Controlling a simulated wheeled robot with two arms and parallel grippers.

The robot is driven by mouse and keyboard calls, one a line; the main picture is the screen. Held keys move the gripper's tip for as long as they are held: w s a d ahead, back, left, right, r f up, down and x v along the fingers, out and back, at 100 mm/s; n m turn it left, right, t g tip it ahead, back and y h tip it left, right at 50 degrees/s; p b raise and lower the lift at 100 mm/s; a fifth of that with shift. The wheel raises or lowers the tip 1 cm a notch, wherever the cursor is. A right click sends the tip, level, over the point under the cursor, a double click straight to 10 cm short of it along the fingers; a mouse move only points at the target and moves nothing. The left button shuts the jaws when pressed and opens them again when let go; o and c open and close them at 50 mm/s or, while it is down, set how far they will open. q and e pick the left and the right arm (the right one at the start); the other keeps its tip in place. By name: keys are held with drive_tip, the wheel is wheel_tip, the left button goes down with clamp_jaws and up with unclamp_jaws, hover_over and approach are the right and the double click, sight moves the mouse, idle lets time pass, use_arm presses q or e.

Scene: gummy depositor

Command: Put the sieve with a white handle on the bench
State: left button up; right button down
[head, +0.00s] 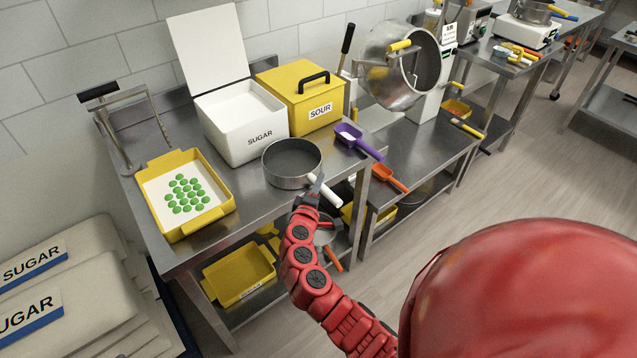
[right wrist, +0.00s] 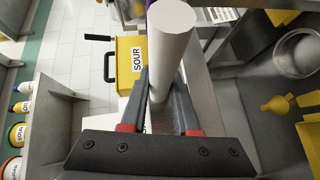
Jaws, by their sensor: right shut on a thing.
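The sieve (head: 288,181) is a round grey metal pan with a white handle (head: 327,193). It is over the front part of the steel bench (head: 235,222), in front of the sugar box, its handle pointing toward the front right edge. I cannot tell whether its base touches the bench top. My right gripper (head: 318,188) is shut on the white handle. In the right wrist view the handle (right wrist: 172,40) stands between the fingers of the gripper (right wrist: 160,95). My left gripper is not in view.
A yellow tray (head: 231,206) of green gummies is left of the sieve. The open white sugar box (head: 236,148) and yellow sour box (head: 302,88) stand behind. A purple scoop (head: 362,145) lies right. Bare bench shows between tray and sieve.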

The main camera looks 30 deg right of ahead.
drive_tip(key=shift+f, duration=0.15)
drive_tip(key=c, duration=0.7)
unclamp_jaws()
drive_tip(key=shift+o, duration=0.2)
drive_tip(key=shift+a+r, duration=0.1)
drive_tip(key=shift+r, duration=0.15)
drive_tip(key=b+v, duration=0.3)
drive_tip(key=v, duration=0.9)
